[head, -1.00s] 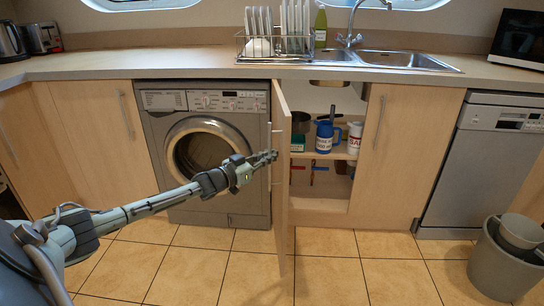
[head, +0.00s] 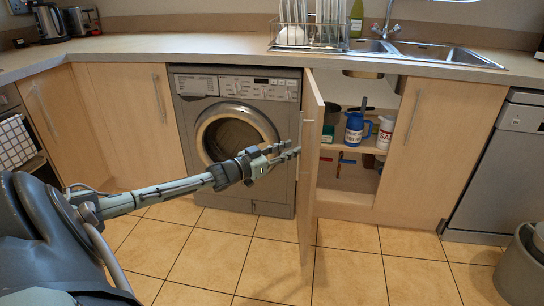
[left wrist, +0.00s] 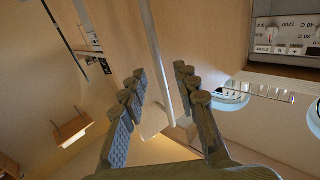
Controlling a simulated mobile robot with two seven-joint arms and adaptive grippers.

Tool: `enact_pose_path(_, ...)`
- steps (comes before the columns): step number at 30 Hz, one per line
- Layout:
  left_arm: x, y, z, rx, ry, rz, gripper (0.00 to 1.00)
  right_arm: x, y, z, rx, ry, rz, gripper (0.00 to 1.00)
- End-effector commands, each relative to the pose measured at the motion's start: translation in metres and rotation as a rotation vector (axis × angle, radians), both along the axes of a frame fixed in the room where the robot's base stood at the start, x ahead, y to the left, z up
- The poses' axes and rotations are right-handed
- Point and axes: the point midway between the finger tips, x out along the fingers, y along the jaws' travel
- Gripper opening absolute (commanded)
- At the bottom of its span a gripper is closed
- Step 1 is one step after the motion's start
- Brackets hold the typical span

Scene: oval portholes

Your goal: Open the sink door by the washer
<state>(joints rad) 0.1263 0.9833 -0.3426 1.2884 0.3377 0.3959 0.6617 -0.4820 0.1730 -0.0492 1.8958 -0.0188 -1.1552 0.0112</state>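The sink door (head: 312,170) is a pale wood panel beside the washer (head: 235,130). It stands swung out into the room, nearly edge-on in the head view. Its bar handle (head: 302,135) is on the face towards the washer. My left gripper (head: 290,152) is at that face, beside the handle. In the left wrist view, the fingers of my left gripper (left wrist: 162,74) are spread, with the handle (left wrist: 157,50) passing between them and gaps at both sides. The cupboard interior (head: 345,198) is exposed. My right gripper is out of view.
A blue jug (head: 355,128) and a white canister (head: 386,132) stand on the cupboard shelf. A closed door (head: 440,150) and a dishwasher (head: 500,180) are to the right. A grey bucket (head: 522,270) stands at the lower right. The tiled floor (head: 345,270) before the cupboard is clear.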

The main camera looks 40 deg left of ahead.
Motion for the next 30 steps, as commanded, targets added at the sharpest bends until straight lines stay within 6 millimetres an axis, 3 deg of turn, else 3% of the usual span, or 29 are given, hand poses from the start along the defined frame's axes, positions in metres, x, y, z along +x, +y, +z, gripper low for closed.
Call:
enact_pose_path(6, -0.04, 0.007, -0.002, 0.002, 0.005, -0.002, 0.3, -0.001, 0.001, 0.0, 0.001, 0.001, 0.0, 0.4)
enact_pose_path(12, -0.064, 0.012, -0.001, 0.0, 0.002, -0.002, 0.3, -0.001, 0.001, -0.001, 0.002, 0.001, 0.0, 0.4)
enact_pose_path(18, -0.074, 0.014, 0.0, 0.001, 0.0, -0.002, 0.3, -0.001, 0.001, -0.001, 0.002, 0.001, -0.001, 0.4)
enact_pose_path(30, -0.075, 0.014, 0.0, 0.001, -0.001, -0.002, 0.3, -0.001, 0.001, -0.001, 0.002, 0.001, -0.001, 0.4)
